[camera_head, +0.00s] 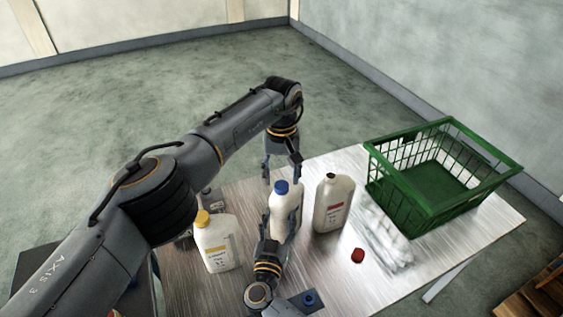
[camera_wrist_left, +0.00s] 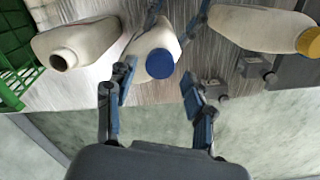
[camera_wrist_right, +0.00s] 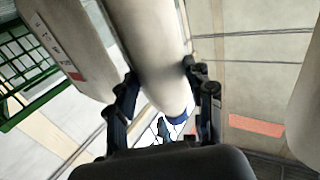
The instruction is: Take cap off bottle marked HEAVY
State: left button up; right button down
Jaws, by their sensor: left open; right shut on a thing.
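A white bottle (camera_head: 283,204) with a blue cap (camera_head: 281,187) stands upright on the table; its label is not readable. My right gripper (camera_head: 277,229) is shut on this bottle's body from the near side; the right wrist view shows the bottle (camera_wrist_right: 150,45) between its fingers. My left gripper (camera_head: 282,173) is open and points down from above, its fingers on either side of the blue cap. In the left wrist view the cap (camera_wrist_left: 160,63) lies between the open fingers, apart from them. I cannot read the word HEAVY on any bottle.
An uncapped bottle (camera_head: 334,204) with a red label stands close on the right, and a yellow-capped bottle (camera_head: 215,243) on the left. A loose red cap (camera_head: 358,255) lies on the table (camera_head: 430,268). A green basket (camera_head: 437,218) stands at the right.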

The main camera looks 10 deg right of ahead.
aim_at(282, 187)
pick_arm(q)
jog(key=shift+f, duration=1.3)
